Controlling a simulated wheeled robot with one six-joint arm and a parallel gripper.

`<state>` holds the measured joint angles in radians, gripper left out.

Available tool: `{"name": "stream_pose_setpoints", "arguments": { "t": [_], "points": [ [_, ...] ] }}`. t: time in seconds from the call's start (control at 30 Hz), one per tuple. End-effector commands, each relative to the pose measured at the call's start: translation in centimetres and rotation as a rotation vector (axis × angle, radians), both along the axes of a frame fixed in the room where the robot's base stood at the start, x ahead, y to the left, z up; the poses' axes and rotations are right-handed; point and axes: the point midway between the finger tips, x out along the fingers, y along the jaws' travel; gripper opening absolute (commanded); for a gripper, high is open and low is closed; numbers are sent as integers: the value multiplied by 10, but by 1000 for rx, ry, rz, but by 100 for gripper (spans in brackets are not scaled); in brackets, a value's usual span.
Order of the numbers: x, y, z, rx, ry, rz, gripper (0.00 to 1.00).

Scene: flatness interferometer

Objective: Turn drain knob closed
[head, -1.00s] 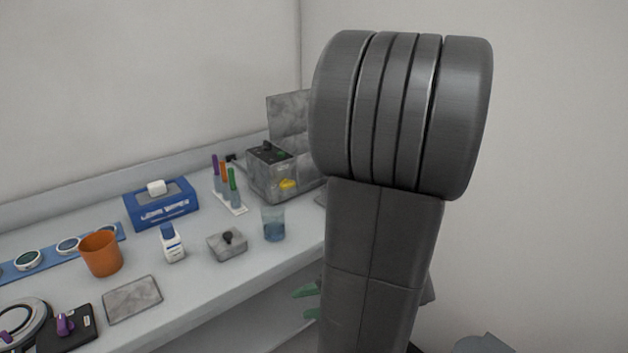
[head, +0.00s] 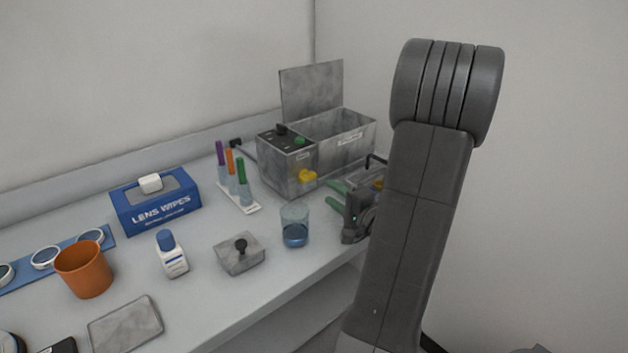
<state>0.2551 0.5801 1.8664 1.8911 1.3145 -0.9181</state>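The grey metal bath box (head: 290,172) stands at the back right of the bench, with its lid (head: 311,91) raised behind an open tank (head: 345,133). A yellow knob (head: 308,175) sticks out low on its front face; I take this for the drain knob. A green knob (head: 300,141) and a black knob (head: 281,130) sit on its top panel. My gripper (head: 336,197) has green fingers and is just right of the yellow knob, apart from it in the picture. The fingers are spread with a gap between them and hold nothing visible. My arm hides part of the gripper's right side.
A beaker of blue liquid (head: 295,228) stands just in front of the box, close to my gripper. A rack of capped tubes (head: 240,200) is left of the box. A lens wipes box (head: 156,204), bottle (head: 171,255), lidded block (head: 239,254) and orange cup (head: 83,270) stand farther left.

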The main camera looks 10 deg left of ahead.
Motion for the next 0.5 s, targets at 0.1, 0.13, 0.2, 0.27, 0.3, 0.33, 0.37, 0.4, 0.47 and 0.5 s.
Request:
{"name": "stream_pose_setpoints", "arguments": {
  "t": [0.1,0.13,0.2,0.27,0.3,0.33,0.37,0.4,0.47,0.5],
  "points": [
    [14,20,1,0,1,5,36],
    [18,25,1,1,1,4,36],
    [26,35,1,1,1,4,36],
    [32,42,1,0,1,4,36],
    [35,47,1,1,1,3,36],
    [38,50,1,1,1,2,36],
    [40,52,1,0,1,3,36],
    [43,55,1,0,1,2,36],
    [46,59,0,1,1,1,36],
    [47,60,0,1,1,1,36]
  ]
}}
